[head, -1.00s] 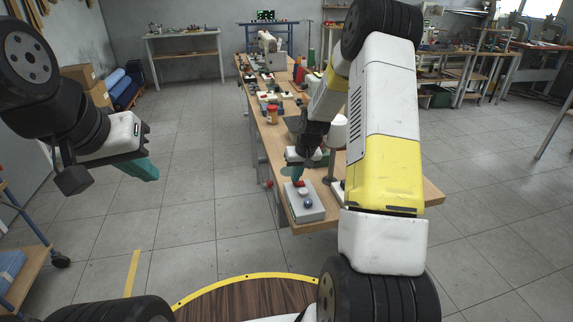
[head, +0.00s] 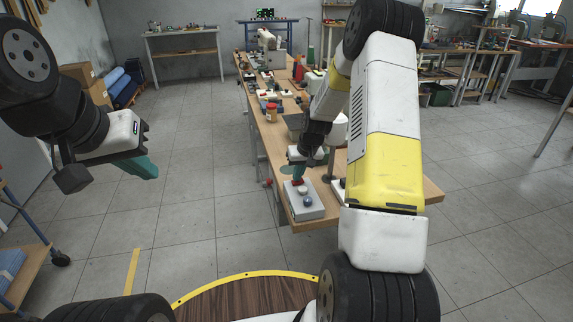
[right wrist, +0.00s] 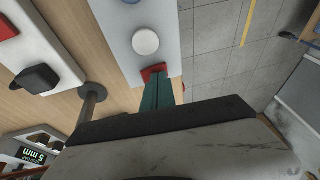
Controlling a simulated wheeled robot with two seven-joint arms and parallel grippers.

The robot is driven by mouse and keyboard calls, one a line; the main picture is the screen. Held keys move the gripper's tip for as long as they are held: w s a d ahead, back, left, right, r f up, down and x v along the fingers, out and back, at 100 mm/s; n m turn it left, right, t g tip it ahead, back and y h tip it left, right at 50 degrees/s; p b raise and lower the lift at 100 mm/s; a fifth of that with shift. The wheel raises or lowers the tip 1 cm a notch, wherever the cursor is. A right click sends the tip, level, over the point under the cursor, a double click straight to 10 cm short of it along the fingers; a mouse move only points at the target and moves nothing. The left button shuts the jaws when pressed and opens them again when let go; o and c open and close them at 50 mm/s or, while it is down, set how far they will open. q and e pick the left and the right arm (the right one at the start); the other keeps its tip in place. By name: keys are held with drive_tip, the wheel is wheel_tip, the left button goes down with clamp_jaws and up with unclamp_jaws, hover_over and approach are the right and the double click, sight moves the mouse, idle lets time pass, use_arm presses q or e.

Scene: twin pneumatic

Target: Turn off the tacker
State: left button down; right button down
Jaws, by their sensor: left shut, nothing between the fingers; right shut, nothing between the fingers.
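A light grey control box (head: 312,213) sits on the near end of the wooden workbench. It has a blue button (head: 307,202), a white button (head: 302,190) and a red switch (head: 297,182) in a row. The red switch (right wrist: 153,71) and white button (right wrist: 145,41) also show in the right wrist view. My right gripper (head: 297,178) is shut and empty, its teal fingertips at the red switch; they appear to touch it and partly cover it. My left gripper (head: 148,171) is shut and empty, in the air left of the bench. I cannot tell which thing is the tacker itself.
A second white box with a black knob (right wrist: 36,78) lies beside a dark post (right wrist: 92,98). An orange jar (head: 271,112) and several machines stand farther along the bench. My right arm hides part of the bench. The floor left of the bench is clear.

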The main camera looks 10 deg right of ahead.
wheel_tip(320, 180, up, 4)
drive_tip(key=shift+r, duration=0.2)
drive_tip(key=s+a+r, duration=0.2)
drive_tip(key=s+r, duration=0.1)
drive_tip(key=r, duration=0.6)
drive_tip(key=s+a+r+t, duration=0.1)
drive_tip(key=s+a+r, duration=0.1)
drive_tip(key=s+r, duration=1.05)
drive_tip(key=s+a+r+t, duration=0.1)
drive_tip(key=s+r, duration=0.1)
drive_tip(key=s, duration=0.6)
drive_tip(key=s+a+r+t, duration=0.1)
drive_tip(key=s+r, duration=0.1)
drive_tip(key=s, duration=0.7)
drive_tip(key=shift+r+y, duration=0.3)
drive_tip(key=shift+r, duration=0.05)
